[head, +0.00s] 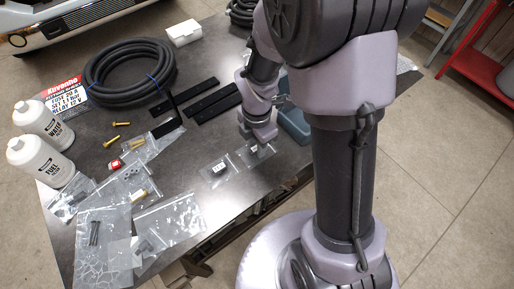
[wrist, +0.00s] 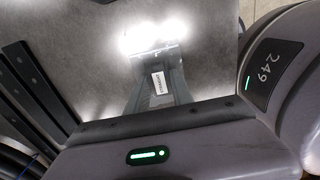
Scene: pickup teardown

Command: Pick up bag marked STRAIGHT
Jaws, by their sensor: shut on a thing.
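My gripper (head: 262,146) is low over the right part of the table, shut on a small clear bag (head: 254,153). In the wrist view this bag (wrist: 157,72) lies under the gripper's dark finger edge, with a white label (wrist: 158,85) facing up. Its print is turned and too small to read surely as STRAIGHT. The fingertips are mostly hidden. I cannot tell whether the bag is clear of the table. A second small clear bag (head: 219,171) with a dark piece and a white label lies just to the left on the table.
A blue-grey bin (head: 293,124) stands close behind my gripper to the right. Black bars (head: 212,102) and a hose coil (head: 130,73) lie behind. Several clear bags (head: 170,222) and two white bottles (head: 54,163) are to the left. The table's front edge is near.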

